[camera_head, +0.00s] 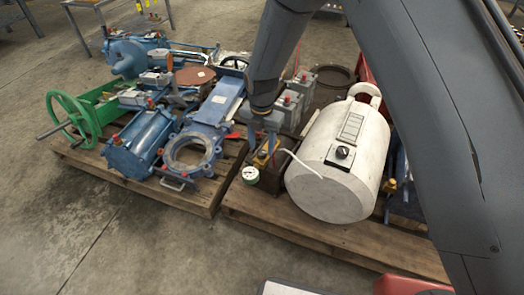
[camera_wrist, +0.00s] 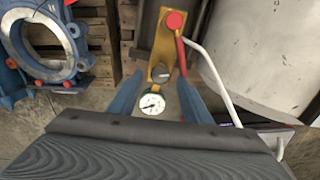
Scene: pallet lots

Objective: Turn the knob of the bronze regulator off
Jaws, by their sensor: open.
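The bronze regulator (camera_wrist: 163,45) is an upright yellow-brown body in the wrist view, with a red cap (camera_wrist: 175,20) at its far end. A dark grey round knob (camera_wrist: 160,73) sits at its near end, just beyond a white dial gauge (camera_wrist: 152,103). The gauge also shows in the head view (camera_head: 250,175), left of the white tank. My gripper (camera_wrist: 159,80) is open, its two blue fingers on either side of the knob with gaps visible. I cannot tell whether the fingertips reach the knob's depth. In the head view, my arm partly covers the regulator.
A white tank (camera_head: 332,185) with its own black dial stands close right of the regulator. A thin white pipe (camera_wrist: 215,75) passes right of my gripper. Blue valve parts (camera_head: 192,152) crowd the left pallet (camera_head: 180,198).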

